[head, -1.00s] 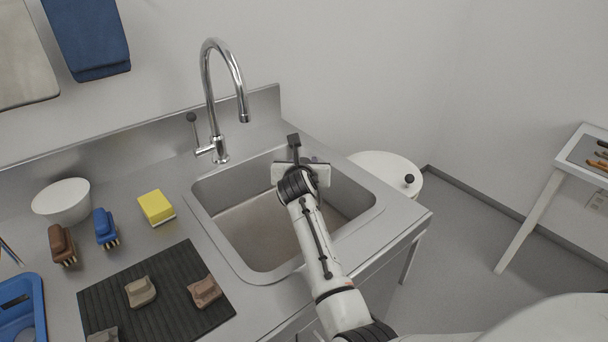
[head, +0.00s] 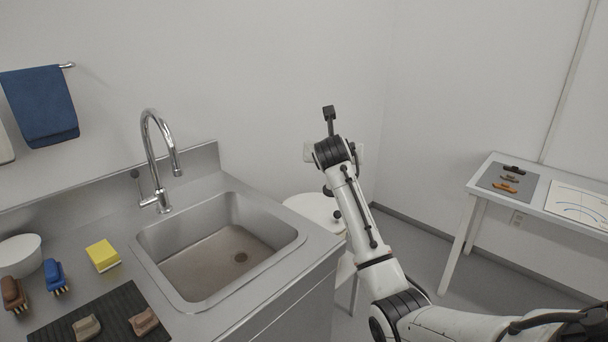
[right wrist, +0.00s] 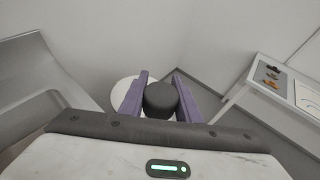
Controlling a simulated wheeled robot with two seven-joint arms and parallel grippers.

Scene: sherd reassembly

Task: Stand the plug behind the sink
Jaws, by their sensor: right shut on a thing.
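The plug (right wrist: 160,98) looks like a dark grey round piece. It sits between the two purple fingers of my right gripper (right wrist: 160,100) in the right wrist view, and the gripper is shut on it. In the head view my right gripper is hidden behind its wrist (head: 330,152), to the right of the counter; the plug cannot be made out there. The steel sink (head: 205,262) is empty, with a dark drain in its floor. The tap (head: 160,165) stands behind it, and a steel counter strip runs along the wall there. My left gripper is out of view.
A white round top (head: 305,205) stands right of the counter, with a small dark knob by its edge. A yellow sponge (head: 102,254), brushes, a white bowl (head: 20,252) and a black mat with sherds lie left. A white table (head: 462,203) stands at right.

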